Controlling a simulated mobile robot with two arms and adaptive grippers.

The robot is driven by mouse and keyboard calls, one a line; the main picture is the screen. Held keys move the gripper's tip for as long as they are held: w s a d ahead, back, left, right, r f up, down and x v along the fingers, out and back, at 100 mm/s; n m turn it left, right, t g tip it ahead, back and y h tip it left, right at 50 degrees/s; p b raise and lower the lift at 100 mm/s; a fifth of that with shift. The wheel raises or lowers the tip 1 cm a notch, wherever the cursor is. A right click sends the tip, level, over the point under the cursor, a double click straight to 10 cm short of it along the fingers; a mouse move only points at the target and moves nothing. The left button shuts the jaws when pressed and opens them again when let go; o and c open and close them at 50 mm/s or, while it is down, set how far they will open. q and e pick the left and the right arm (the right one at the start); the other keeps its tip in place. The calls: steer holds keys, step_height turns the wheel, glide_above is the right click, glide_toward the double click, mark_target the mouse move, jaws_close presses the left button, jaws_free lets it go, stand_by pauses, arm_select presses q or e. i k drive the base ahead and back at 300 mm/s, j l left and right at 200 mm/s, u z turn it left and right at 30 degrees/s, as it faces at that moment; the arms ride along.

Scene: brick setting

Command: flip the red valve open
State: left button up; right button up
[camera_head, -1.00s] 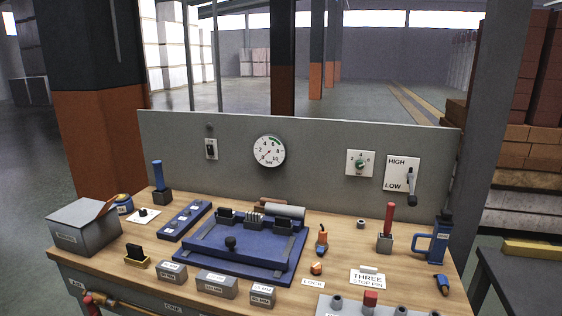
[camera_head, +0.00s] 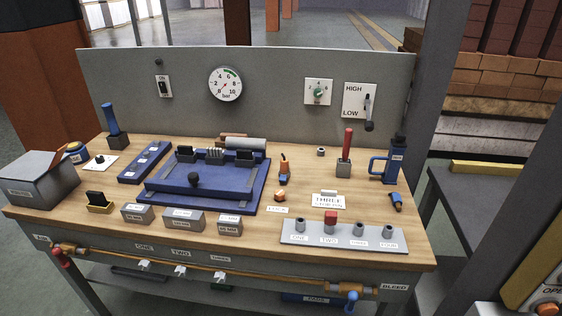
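The red valve (camera_head: 62,257) is at the left end of the brass pipe (camera_head: 110,256) along the front of the workbench, below the tabletop. Its red handle slants down and to the right from the pipe. A small label, too small to read surely, is beside it at the left. Neither of my grippers is in view.
The workbench (camera_head: 320,258) carries a blue fixture (camera_head: 215,200), a grey box (camera_head: 38,182) and a plate with several pegs (camera_head: 345,239). White taps (camera_head: 180,270) hang along the pipe. A blue valve (camera_head: 351,299) is at its right end, near a BLEED label.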

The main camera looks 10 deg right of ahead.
mark_target(57, 252)
steer(key=u, duration=1.35)
